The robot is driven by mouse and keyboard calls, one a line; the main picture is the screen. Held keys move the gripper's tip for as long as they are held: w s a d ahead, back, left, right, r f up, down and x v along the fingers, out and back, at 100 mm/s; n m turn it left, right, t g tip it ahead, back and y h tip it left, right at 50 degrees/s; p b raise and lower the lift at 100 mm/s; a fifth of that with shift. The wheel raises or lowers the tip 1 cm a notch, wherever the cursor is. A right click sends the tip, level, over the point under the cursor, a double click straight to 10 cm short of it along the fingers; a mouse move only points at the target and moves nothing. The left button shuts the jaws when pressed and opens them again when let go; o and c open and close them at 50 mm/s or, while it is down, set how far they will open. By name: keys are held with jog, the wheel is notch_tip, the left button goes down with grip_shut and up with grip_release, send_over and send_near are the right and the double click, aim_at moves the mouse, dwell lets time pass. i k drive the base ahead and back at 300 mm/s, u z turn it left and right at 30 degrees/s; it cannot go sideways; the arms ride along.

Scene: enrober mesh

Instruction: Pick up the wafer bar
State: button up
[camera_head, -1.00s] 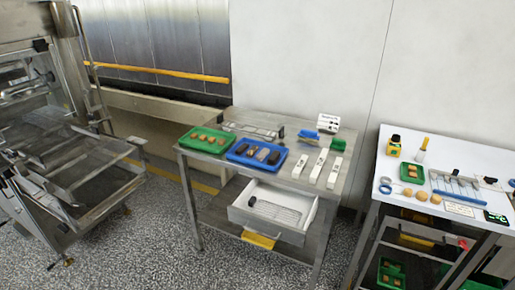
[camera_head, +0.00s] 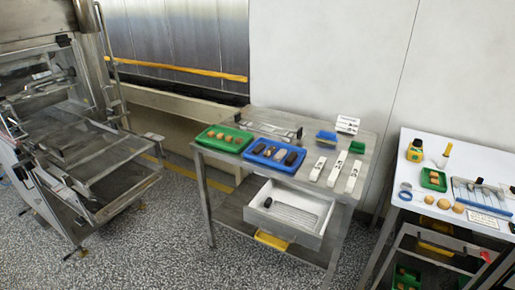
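The steel table (camera_head: 322,203) stands in the middle of the view. On it a blue tray (camera_head: 249,157) holds several bars, some dark brown and one paler, lighter bar (camera_head: 280,155) among them. I cannot tell for sure which of these is the wafer bar. A green tray (camera_head: 203,143) with several round brown pieces sits to its left. My gripper is not in view, and nothing is seen touching the bars.
Several white tools (camera_head: 336,168) lie right of the blue tray. An open white drawer (camera_head: 318,236) juts from the table's front. A white table (camera_head: 460,222) with small items stands right, a steel machine (camera_head: 60,150) left. Speckled floor (camera_head: 150,255) is clear in front.

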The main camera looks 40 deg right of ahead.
aim_at(259, 148)
jog(key=u, duration=0.05)
jog(key=i, duration=1)
jog(key=z, duration=0.05)
